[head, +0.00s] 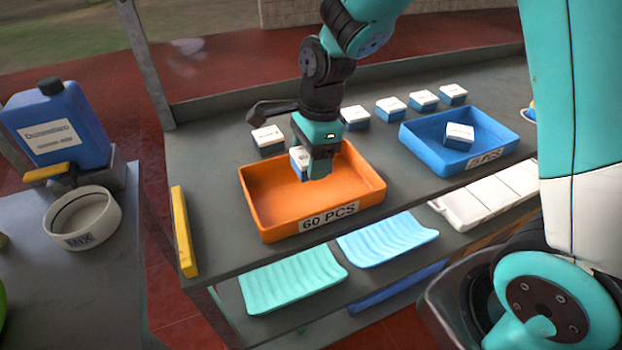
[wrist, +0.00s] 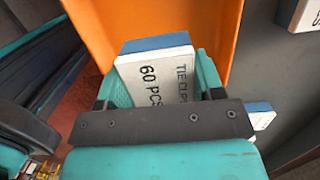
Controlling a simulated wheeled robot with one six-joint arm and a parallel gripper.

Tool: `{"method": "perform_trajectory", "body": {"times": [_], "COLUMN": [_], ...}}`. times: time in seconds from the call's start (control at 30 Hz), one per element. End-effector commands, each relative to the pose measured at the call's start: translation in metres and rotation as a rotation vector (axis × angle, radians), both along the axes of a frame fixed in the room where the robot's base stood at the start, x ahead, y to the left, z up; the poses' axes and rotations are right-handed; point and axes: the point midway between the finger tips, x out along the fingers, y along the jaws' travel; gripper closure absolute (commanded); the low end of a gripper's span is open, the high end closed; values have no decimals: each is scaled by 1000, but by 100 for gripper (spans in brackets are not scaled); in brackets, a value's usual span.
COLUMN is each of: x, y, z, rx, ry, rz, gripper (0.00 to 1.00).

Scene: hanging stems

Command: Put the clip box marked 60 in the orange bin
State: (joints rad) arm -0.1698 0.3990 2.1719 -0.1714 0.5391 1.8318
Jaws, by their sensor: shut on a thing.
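My gripper (head: 318,168) is shut on a white-and-blue clip box (head: 298,160). In the wrist view the box (wrist: 155,72) shows the print "60 PCS" and "TIE CLIPS" between the fingers of my gripper (wrist: 158,88). The orange bin (head: 262,222), labelled "60 PCS", stands on the grey bench. My gripper and the box are over the bin in the head view. The bin's orange wall also shows behind the box in the wrist view (wrist: 222,25). I cannot tell how high the box is above the bin floor.
A blue bin (head: 418,140) at the right holds one similar box (head: 459,135). Several more boxes stand in a row behind the bins, one of them (head: 267,138) behind the orange bin. A yellow bar (head: 183,230) lies along the bench's left edge. Trays (head: 295,278) sit on a lower shelf.

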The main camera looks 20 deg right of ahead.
Motion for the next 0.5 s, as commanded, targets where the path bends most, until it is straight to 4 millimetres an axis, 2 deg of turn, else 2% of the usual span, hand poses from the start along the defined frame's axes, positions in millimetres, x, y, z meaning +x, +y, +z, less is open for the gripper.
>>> {"method": "perform_trajectory", "body": {"times": [0.03,0.23,0.4,0.5], "x": [-1,0,0,0], "y": [0,0,0,0], "z": [-9,-27,-52,-58], "rx": [-1,0,0,1], "ry": [3,2,3,0], "rz": [0,1,1,1], "gripper": [62,62,62,62]}}
